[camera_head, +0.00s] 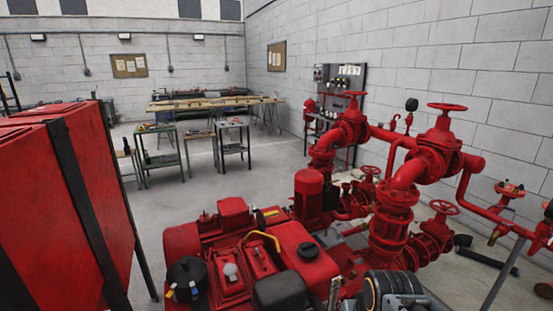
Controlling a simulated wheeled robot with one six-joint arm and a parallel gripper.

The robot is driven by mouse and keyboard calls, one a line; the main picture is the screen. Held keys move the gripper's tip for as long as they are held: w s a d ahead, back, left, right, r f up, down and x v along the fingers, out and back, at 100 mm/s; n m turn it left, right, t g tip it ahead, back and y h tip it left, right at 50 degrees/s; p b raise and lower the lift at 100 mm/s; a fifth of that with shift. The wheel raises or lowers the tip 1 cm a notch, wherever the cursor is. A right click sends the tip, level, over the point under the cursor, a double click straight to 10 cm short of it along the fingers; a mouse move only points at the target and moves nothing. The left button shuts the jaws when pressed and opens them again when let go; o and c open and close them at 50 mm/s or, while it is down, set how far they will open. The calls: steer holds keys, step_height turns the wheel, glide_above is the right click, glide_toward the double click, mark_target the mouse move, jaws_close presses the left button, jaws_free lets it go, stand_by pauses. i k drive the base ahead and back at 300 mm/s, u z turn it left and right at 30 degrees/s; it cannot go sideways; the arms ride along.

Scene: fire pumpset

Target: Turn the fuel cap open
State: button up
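A round black cap (308,251), which looks like the fuel cap, sits on top of a red tank (296,243) on the red engine pumpset (235,245). It appears seated on the tank; its turned position is too small to tell. A grey and black part with an orange ring, perhaps my arm, shows at the bottom edge, right of the cap. My gripper's fingers cannot be made out in this view.
A large red tank (62,205) stands at the left. Red pipes and valves (398,190) rise close on the right. A yellow curved hose (262,236) lies beside the cap's tank. Work tables (160,148) stand behind, with clear floor before them.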

mark_target(308, 250)
steer(key=z, duration=0.3)
steer(key=k, duration=0.45)
steer(key=z, duration=1.05)
steer(key=i, duration=0.25)
steer(key=u, duration=0.9)
steer(key=i, duration=0.8)
steer(key=u, duration=0.9)
